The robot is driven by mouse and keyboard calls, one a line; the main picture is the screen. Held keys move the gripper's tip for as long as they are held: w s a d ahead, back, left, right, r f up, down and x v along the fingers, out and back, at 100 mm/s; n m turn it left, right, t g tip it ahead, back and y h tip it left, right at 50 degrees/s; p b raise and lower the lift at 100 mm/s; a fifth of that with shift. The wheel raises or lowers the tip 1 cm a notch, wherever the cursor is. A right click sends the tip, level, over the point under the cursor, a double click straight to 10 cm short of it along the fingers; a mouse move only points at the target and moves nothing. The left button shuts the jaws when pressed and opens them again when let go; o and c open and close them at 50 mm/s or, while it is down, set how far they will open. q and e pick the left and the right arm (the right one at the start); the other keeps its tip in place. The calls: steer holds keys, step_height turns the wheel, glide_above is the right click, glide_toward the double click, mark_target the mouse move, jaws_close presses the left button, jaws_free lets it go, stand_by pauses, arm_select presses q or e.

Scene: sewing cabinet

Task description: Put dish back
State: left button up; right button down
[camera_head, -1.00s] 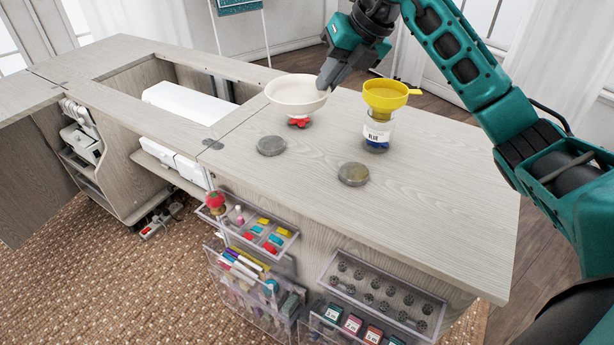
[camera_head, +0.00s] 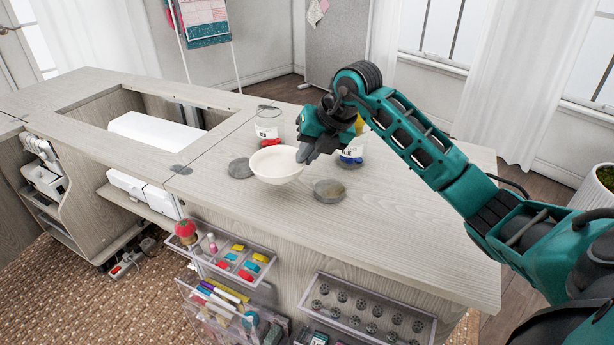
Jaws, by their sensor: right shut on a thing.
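The dish (camera_head: 274,166) is a white bowl at the middle of the cabinet top. My right gripper (camera_head: 306,152) is shut on its right rim and holds it upright, between two round grey lids. Whether its base touches the top I cannot tell. A clear jar (camera_head: 268,124) with a white label and something red inside stands behind the dish. A second labelled jar (camera_head: 351,152) with blue contents stands right of the gripper, partly hidden by it. My left gripper is not in view.
One grey lid (camera_head: 240,168) lies left of the dish and another lid (camera_head: 329,190) lies to its right. The cabinet top (camera_head: 420,215) is clear at the front right. Clear organizer trays (camera_head: 232,262) hang on the front. An open recess holds a white machine (camera_head: 155,134).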

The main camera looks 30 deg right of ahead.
step_height(320, 180, down, 5)
steer(key=shift+r+b, duration=0.1)
steer(key=shift+b, duration=0.35)
steer(key=c, duration=1.3)
jaws_free()
steer(key=shift+r, duration=0.1)
steer(key=p+v, duration=0.2)
steer(key=v, duration=0.9)
steer(key=shift+s+d+r, duration=0.1)
steer(key=shift+s+r, duration=0.15)
steer(key=shift+r, duration=0.05)
